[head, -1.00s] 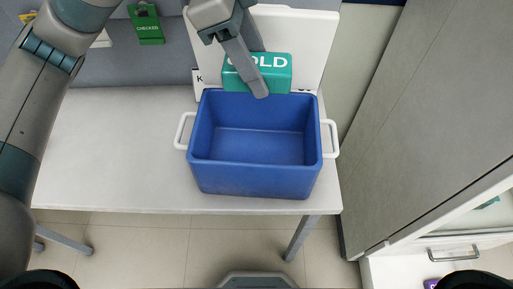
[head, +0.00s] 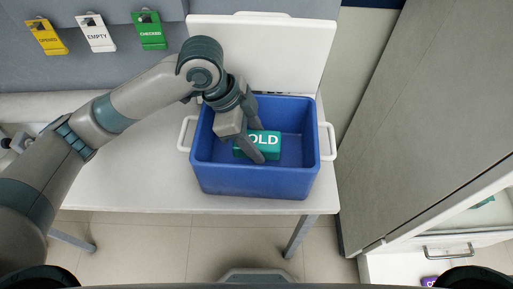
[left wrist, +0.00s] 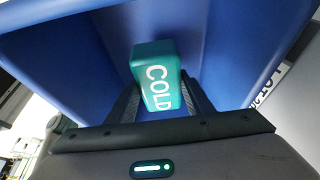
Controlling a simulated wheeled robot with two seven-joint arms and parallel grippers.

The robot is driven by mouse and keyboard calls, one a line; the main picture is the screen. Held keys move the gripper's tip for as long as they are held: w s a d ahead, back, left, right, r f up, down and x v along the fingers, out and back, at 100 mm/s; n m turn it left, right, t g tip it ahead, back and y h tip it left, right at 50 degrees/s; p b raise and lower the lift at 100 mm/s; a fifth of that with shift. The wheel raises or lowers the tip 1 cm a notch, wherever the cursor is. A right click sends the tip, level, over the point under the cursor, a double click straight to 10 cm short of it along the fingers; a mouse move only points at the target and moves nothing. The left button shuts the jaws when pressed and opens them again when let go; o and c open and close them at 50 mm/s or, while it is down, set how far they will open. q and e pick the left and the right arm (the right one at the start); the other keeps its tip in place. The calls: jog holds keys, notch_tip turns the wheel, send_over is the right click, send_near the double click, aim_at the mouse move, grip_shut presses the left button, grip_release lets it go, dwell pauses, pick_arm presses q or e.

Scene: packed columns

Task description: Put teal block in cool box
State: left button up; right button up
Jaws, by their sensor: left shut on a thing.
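The teal block (head: 270,143), lettered "COLD", is inside the blue cool box (head: 255,181) in the head view. My left gripper (head: 258,143) reaches down into the box and is shut on the block. In the left wrist view the teal block (left wrist: 157,75) is between the two fingers, with the blue walls of the cool box (left wrist: 75,50) around it. Whether the block touches the box floor cannot be told. Part of the block is hidden by a finger. My right gripper is not in view.
The box stands open on a white table (head: 120,180), its white lid (head: 265,50) raised behind it. Yellow (head: 47,37), white (head: 96,33) and green (head: 149,30) tags hang on the grey panel at the back left. A tall grey cabinet (head: 430,120) stands at the right.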

pick_arm(q)
jog(key=shift+f, duration=0.2)
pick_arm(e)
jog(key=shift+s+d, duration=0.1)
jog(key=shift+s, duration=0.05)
